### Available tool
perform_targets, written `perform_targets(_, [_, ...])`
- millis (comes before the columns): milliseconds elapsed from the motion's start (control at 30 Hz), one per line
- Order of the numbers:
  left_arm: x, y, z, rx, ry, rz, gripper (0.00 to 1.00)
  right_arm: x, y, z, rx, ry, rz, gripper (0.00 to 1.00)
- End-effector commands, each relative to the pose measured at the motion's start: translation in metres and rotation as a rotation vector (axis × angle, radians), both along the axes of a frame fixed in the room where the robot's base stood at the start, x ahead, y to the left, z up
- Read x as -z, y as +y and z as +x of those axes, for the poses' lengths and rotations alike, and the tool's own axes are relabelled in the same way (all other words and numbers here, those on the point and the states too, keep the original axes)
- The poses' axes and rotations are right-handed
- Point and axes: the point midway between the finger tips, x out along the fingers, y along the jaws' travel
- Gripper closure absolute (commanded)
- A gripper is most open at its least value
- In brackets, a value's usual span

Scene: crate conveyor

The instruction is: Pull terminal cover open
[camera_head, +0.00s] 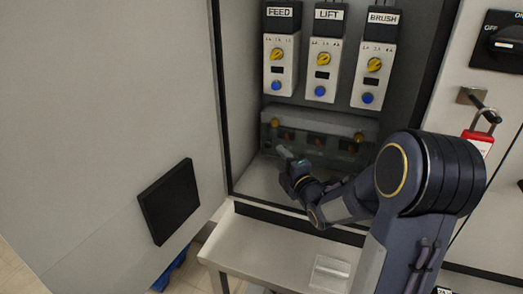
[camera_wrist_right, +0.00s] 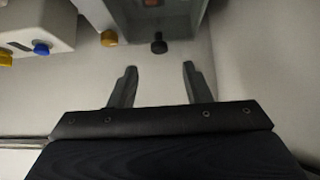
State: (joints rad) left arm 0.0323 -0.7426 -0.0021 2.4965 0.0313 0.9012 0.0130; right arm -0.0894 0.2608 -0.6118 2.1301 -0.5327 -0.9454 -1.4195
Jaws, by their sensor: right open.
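The terminal cover (camera_head: 322,148) is a clear, smoky panel low inside the open cabinet, below the breaker units. Brass-coloured knobs show along its top, and reddish parts show through it. My right gripper (camera_head: 284,158) is in front of the cover's lower left part. In the right wrist view my right gripper (camera_wrist_right: 157,82) has its two fingers apart with nothing between them. A dark knob (camera_wrist_right: 158,45) lies just beyond the fingertips, roughly between them, and a brass knob (camera_wrist_right: 109,38) is to its left. My left gripper is not in view.
The units FEED (camera_head: 281,60), LIFT (camera_head: 322,60) and BRUSH (camera_head: 375,65) hang above the cover. The open cabinet door (camera_head: 110,110) fills the left. A red padlock (camera_head: 478,139) hangs at the right. A shelf (camera_head: 270,249) with a clear piece (camera_head: 330,271) is below.

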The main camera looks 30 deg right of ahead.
Motion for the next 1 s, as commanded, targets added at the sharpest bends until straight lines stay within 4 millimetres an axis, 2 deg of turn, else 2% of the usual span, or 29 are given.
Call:
perform_targets(400, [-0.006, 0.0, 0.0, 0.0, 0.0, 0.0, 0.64, -0.001, -0.004, 0.061, 0.0, 0.002, 0.004, 0.56])
perform_targets(567, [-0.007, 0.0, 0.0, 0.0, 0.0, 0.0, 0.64, -0.001, -0.005, 0.07, 0.001, 0.002, 0.006, 0.56])
perform_targets(800, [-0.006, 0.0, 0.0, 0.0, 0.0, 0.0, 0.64, -0.001, -0.005, 0.071, 0.001, 0.0, 0.007, 0.56])
perform_targets(1000, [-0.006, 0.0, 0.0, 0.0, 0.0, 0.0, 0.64, -0.001, -0.005, 0.071, 0.001, 0.0, 0.007, 0.81])
